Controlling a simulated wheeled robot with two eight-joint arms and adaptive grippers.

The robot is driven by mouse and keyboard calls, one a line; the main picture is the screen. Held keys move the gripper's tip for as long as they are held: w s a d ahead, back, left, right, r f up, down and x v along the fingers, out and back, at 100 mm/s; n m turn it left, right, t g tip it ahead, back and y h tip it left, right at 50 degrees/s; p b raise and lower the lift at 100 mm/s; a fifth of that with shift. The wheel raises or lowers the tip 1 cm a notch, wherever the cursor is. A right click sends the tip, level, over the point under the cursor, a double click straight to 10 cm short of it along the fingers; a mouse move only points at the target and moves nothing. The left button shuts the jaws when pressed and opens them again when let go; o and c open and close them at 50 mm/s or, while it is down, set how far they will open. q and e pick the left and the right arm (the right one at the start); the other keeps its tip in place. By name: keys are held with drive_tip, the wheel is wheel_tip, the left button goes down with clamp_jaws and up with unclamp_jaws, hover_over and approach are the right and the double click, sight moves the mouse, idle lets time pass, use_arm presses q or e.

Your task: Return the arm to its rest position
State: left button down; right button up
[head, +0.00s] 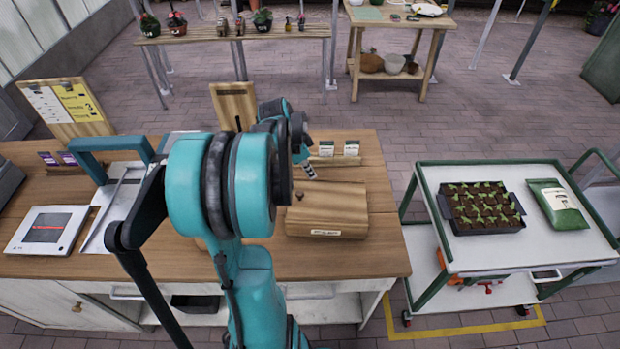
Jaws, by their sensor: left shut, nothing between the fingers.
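My left arm rises from the bottom of the head view and bends over the wooden counter (350,258). My left gripper (309,172) points down just behind a wooden box with a sloped lid (335,206). It is small in the picture and partly hidden by my arm. It is shut and holds nothing. I cannot tell its height above the counter. My right gripper is not in view.
Seed packets (351,148) stand behind the box. A white scale (48,229) lies at the counter's left. A cart (450,262) at right bears a seedling tray (483,229) and a green bag (557,205). Brick floor (450,110) is clear behind the cart.

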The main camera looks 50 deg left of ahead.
use_arm(q)
drive_tip(key=shift+p+v, duration=0.3)
drive_tip(key=shift+v, duration=2)
drive_tip(key=shift+d, duration=0.1)
drive_tip(key=s+d+f+n+t+b, duration=0.1)
drive_tip(key=d+f+b, duration=0.2)
drive_tip(key=d, duration=0.7)
drive_tip(key=s+d+f+n+t+b, duration=0.1)
drive_tip(key=d+f+b, duration=0.2)
drive_tip(key=d, duration=0.7)
drive_tip(key=s+d+f+n+t+y+b, duration=0.1)
drive_tip(key=d+f+b, duration=0.2)
drive_tip(key=d, duration=0.7)
drive_tip(key=shift+s+d+n+b, duration=0.3)
drive_tip(key=shift+s+d+b, duration=0.05)
drive_tip(key=shift+b, duration=0.85)
